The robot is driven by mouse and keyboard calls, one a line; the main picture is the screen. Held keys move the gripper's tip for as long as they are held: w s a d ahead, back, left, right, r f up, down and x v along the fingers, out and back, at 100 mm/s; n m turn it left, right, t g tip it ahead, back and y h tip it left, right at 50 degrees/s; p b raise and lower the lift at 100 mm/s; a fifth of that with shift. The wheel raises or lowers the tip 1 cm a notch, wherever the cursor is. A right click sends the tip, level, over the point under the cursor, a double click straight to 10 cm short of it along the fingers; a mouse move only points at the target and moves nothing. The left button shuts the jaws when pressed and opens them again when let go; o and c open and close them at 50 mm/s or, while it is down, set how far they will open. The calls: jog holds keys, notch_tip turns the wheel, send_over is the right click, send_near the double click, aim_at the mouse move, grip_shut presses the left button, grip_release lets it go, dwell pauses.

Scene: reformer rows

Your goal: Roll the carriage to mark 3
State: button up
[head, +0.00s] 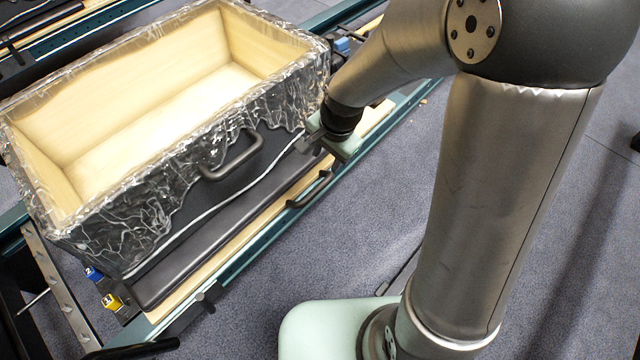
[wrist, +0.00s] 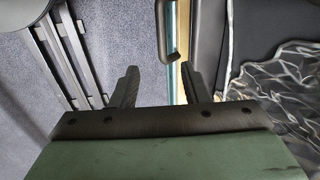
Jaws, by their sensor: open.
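The carriage is a black padded platform (head: 190,262) on a teal-edged frame, seen in the head view. A dark bar handle (head: 309,190) sits on its near wooden side edge. A similar dark handle also shows in the wrist view (wrist: 163,30), ahead of the fingertips. My gripper (head: 308,137) is beside the carriage's right part, its fingers partly hidden. In the wrist view my gripper (wrist: 160,76) is open and empty, its fingers apart. A blue tag (head: 93,273) and a yellow tag (head: 112,301) stand at the lower left end; their digits are too small to read surely.
An open wooden box (head: 150,110) wrapped in clear crinkled plastic rests on the carriage, with a dark handle (head: 232,157) on its near side. A pale cord (head: 215,208) lies along the pad. The grey carpet (head: 240,320) is mostly clear in front of the frame.

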aim_at(316, 190)
jog(key=f+b, duration=0.2)
jog(key=f, duration=0.4)
jog(key=w+a+f+b, duration=0.1)
jog(key=f+b, duration=0.1)
jog(key=f, duration=0.3)
jog(key=w+a+f+b, duration=0.1)
jog(key=f, duration=0.5)
jog(key=shift+w+a+f+b, duration=0.25)
jog(key=shift+f+b, duration=0.05)
jog(key=shift+b, duration=0.1)
grip_shut()
